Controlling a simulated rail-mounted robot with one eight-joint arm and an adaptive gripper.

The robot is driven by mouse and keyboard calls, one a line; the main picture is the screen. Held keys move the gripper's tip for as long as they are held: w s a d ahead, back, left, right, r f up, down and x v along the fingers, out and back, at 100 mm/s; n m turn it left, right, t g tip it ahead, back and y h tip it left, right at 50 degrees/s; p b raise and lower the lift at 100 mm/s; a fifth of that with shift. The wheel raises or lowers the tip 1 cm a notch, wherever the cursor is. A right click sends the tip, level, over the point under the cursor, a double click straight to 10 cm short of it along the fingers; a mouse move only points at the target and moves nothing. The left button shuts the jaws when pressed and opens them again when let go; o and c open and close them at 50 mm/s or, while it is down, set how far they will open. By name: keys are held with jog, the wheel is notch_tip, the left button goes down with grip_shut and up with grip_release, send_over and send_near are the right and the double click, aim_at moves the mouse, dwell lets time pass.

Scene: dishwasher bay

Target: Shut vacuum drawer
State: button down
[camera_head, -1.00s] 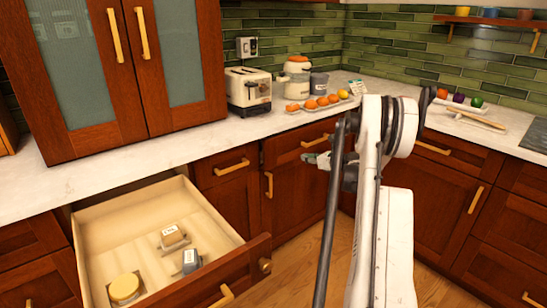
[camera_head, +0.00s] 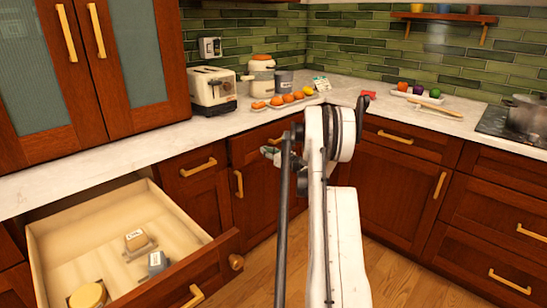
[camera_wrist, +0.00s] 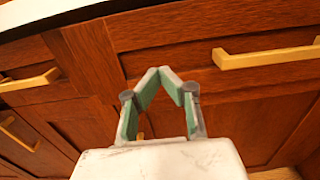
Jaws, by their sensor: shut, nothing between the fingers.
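The open drawer (camera_head: 205,267) is pulled out at the lower left in the head view, with a wooden front and a pale inside. It holds a round yellow-lidded jar (camera_head: 88,295) and two small boxed items (camera_head: 137,240). A round knob and a brass handle (camera_head: 193,296) show on its front. My gripper (camera_head: 270,152) is to the right of the drawer, apart from it, before the closed cabinet fronts. In the wrist view my gripper (camera_wrist: 160,72) is shut and empty, its fingertips meeting. The drawer is not identifiable in the wrist view.
Closed drawers and doors with brass handles (camera_wrist: 265,57) lie ahead. The white counter (camera_head: 150,140) carries a toaster (camera_head: 213,90), a tray of oranges (camera_head: 285,102) and a cutting board (camera_head: 435,109). A pot (camera_head: 525,112) stands on the hob at right. Wooden floor lies below.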

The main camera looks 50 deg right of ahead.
aim_at(256, 146)
jog(key=shift+w+d+b, duration=0.15)
jog(key=shift+w+b, duration=0.05)
jog(key=shift+w, duration=0.8)
jog(key=shift+w+d+b, duration=0.1)
jog(key=shift+w+b, duration=0.1)
jog(key=shift+w, duration=0.8)
jog(key=w, duration=0.4)
jog(key=shift+w+d+f, duration=0.1)
jog(key=shift+w+d, duration=0.15)
jog(key=shift+w, duration=0.25)
jog(key=s+a, duration=0.1)
jog(key=s, duration=1.3)
jog(key=shift+a+p, duration=0.25)
jog(key=shift+p, duration=0.2)
